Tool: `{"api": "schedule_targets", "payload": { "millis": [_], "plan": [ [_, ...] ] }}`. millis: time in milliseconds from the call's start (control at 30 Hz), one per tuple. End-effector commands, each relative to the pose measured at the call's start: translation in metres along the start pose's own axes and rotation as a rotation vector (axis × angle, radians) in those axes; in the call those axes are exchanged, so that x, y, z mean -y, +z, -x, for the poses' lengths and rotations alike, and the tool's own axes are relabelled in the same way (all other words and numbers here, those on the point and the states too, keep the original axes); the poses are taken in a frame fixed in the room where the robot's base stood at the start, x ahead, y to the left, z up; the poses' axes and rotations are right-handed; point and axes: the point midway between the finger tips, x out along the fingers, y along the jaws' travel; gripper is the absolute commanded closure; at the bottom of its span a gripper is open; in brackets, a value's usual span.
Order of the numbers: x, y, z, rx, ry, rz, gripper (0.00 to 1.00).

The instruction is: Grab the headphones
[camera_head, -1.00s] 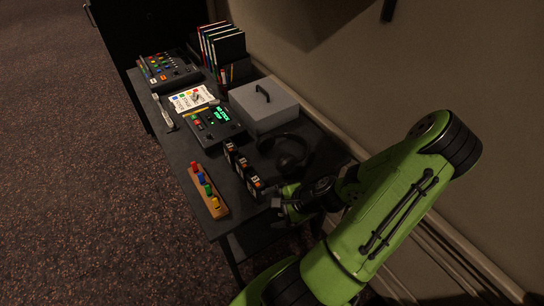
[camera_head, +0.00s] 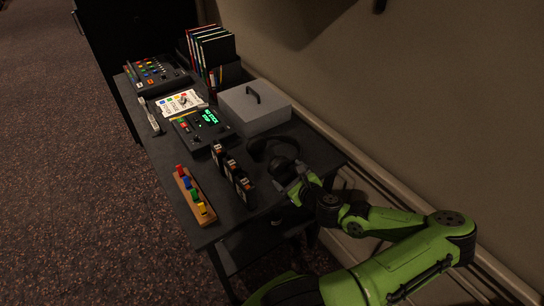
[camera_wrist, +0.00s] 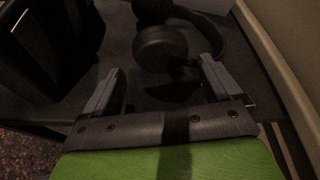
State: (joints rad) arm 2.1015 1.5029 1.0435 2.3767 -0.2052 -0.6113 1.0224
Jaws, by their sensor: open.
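The black headphones (camera_head: 272,151) lie on the dark desk in front of the grey box, near the wall side. In the wrist view one round ear cup (camera_wrist: 160,46) lies just ahead of my gripper (camera_wrist: 161,80), roughly between the lines of its two fingers. The headband (camera_wrist: 233,40) curves away on the right. My gripper (camera_head: 294,184) is open, with its fingers apart on either side and nothing seen held between them. In the head view it is at the near end of the desk, close to the headphones, and partly covers their near side.
Several black blocks (camera_head: 232,175) stand left of the headphones. A wooden peg board (camera_head: 194,196) lies at the left edge. The grey box (camera_head: 254,106) stands behind, a lit green-display device (camera_head: 202,128) beside it. The wall (camera_head: 400,130) runs close on the right.

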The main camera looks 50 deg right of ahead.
Motion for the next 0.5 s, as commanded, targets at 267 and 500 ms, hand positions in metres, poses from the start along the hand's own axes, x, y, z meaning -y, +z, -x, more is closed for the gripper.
{"api": "schedule_targets", "payload": {
  "millis": [267,500],
  "plan": [
    [0.001,-0.002,-0.045,0.002,0.0,0.0,0.09],
    [0.002,-0.001,-0.059,-0.002,-0.001,0.001,0.09]
  ]
}}
